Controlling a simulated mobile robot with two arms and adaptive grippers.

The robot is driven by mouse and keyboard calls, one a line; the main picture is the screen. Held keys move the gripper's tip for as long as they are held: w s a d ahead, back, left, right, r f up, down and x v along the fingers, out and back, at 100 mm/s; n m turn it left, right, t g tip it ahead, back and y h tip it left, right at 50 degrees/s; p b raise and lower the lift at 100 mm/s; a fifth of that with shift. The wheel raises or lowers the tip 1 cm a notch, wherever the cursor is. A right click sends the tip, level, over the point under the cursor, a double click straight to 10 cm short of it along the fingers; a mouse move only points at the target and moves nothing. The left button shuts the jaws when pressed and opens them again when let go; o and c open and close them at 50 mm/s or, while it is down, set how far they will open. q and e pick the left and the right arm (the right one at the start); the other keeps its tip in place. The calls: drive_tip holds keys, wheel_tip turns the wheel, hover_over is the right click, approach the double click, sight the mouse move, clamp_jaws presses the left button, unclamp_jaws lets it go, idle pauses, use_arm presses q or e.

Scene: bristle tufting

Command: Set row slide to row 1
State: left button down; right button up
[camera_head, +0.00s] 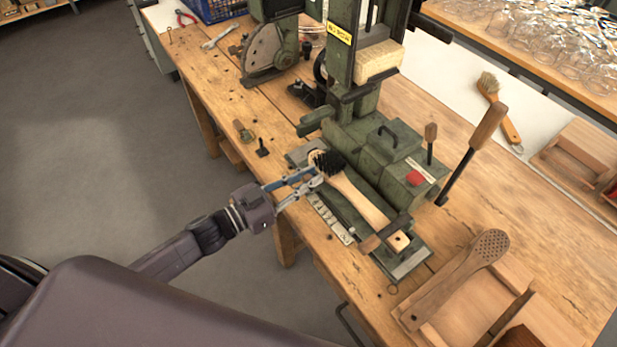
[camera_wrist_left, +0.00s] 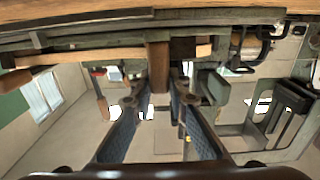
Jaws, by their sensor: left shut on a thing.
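The green tufting machine (camera_head: 375,150) stands on the workbench. A brush with black bristles and a pale wooden handle (camera_head: 360,200) lies tilted along its front carriage. A metal scale plate (camera_head: 328,218) with dark marks runs along the machine's front edge; I cannot read the row it shows. My left gripper (camera_head: 312,180) is at this front edge, beside the bristle end. In the left wrist view, its fingers (camera_wrist_left: 158,92) are shut on a brown wooden knob (camera_wrist_left: 158,66) under the machine's edge, which seems to belong to the row slide. The head view hides this grip. My right gripper is not in view.
A long wooden-handled lever (camera_head: 478,150) and a red button (camera_head: 414,178) are on the machine's right. A wooden tray (camera_head: 470,310) holds a perforated paddle (camera_head: 485,248). A hand brush (camera_head: 495,105) lies at the back right.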

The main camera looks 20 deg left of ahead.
use_arm(q)
drive_tip(key=w+a, duration=0.1)
drive_tip(key=a, duration=0.1)
drive_tip(key=w+a, duration=0.1)
drive_tip(key=w, duration=0.1)
drive_tip(key=shift+a, duration=0.4)
drive_tip(key=shift+s+d, duration=0.1)
drive_tip(key=c, duration=1.8)
unclamp_jaws()
drive_tip(key=shift+c, duration=0.2)
drive_tip(key=shift+s, duration=0.1)
drive_tip(key=v, duration=1.2)
